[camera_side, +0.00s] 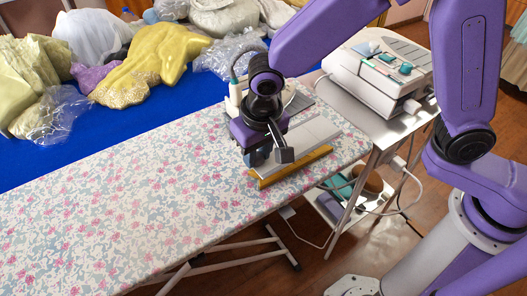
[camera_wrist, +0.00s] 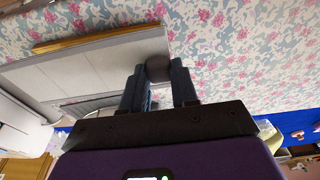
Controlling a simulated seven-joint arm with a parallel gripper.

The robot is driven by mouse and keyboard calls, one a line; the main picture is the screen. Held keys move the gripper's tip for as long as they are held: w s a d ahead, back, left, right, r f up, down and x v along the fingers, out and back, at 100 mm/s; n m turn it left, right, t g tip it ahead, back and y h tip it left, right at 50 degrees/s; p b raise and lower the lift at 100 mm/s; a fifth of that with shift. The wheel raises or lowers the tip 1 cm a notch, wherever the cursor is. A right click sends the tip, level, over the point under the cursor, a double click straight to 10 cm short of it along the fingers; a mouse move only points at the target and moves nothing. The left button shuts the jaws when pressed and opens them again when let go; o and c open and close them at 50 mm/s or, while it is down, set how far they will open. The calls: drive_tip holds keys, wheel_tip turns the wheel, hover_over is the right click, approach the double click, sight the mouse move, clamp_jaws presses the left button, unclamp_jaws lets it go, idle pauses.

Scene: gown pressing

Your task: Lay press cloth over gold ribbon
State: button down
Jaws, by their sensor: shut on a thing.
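The gold ribbon (camera_side: 318,157) is a straight gold strip on the flowered ironing board (camera_side: 110,215), near its right end. It also shows in the wrist view (camera_wrist: 95,42). The press cloth (camera_side: 316,131) looks like a flat pale grey panel right behind the ribbon. In the wrist view the cloth (camera_wrist: 60,72) runs alongside the ribbon, whose gold stays visible; any overlap is unclear. My gripper (camera_side: 279,143) is above the cloth. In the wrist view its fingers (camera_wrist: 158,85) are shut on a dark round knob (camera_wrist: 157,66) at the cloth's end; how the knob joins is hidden.
A white appliance (camera_side: 380,62) stands on a side table at the right. A white object (camera_side: 236,97) and a grey plate (camera_side: 299,102) are behind my gripper. Clothes, including a yellow gown (camera_side: 152,62), lie on a blue surface (camera_side: 75,140) behind. The board's left is clear.

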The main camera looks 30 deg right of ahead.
drive_tip(key=shift+w+f+m, duration=0.1)
drive_tip(key=shift+w+m, duration=0.1)
drive_tip(key=shift+m, duration=0.1)
drive_tip(key=shift+f, duration=2.1)
drive_tip(key=shift+f, duration=0.25)
drive_tip(key=c, duration=0.8)
unclamp_jaws()
